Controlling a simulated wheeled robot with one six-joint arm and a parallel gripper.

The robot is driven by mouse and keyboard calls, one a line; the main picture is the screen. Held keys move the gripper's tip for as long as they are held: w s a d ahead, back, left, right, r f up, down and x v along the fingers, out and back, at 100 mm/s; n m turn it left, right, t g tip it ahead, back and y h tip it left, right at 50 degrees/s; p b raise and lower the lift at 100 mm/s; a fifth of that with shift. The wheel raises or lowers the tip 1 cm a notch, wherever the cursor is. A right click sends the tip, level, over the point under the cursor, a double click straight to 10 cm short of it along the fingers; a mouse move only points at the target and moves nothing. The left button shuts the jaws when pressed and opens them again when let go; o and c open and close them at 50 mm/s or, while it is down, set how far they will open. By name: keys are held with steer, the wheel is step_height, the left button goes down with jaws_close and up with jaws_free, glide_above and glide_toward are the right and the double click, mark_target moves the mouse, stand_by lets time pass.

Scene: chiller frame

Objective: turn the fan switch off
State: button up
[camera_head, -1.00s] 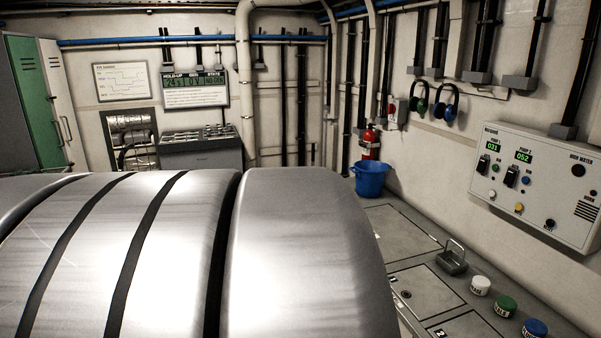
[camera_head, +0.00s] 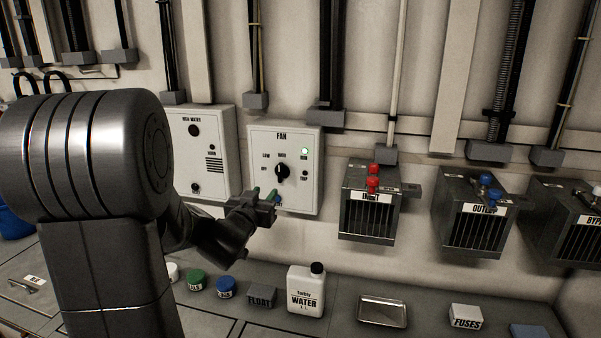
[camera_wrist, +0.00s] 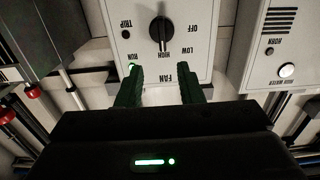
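The white fan panel (camera_head: 285,195) hangs on the wall left of centre in the head view. Its black rotary switch (camera_head: 282,171) points up toward HIGH, and a green run light (camera_head: 305,151) glows. The wrist view shows the panel upside down, with the switch (camera_wrist: 162,32) pointing at HIGH and OFF on the other side. My gripper (camera_head: 265,197) is just below and in front of the switch in the head view. In the wrist view its green fingers (camera_wrist: 161,84) are apart with nothing between them. They do not reach the switch there.
The horn panel (camera_head: 203,150) is left of the fan panel. A dark grated box (camera_head: 369,218) with red knobs is to its right, and more boxes follow. Below, a bench holds coloured caps, a water bottle (camera_head: 305,290), a metal tray (camera_head: 383,311) and a fuses box (camera_head: 465,317).

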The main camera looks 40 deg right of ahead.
mark_target(279, 172)
steer(key=p+x, duration=0.2)
steer(key=x, duration=1.1)
steer(key=shift+w+p, duration=0.25)
steer(key=shift+p, duration=0.05)
steer(key=shift+a, duration=0.1)
steer(key=shift+c, duration=0.4)
jaws_close()
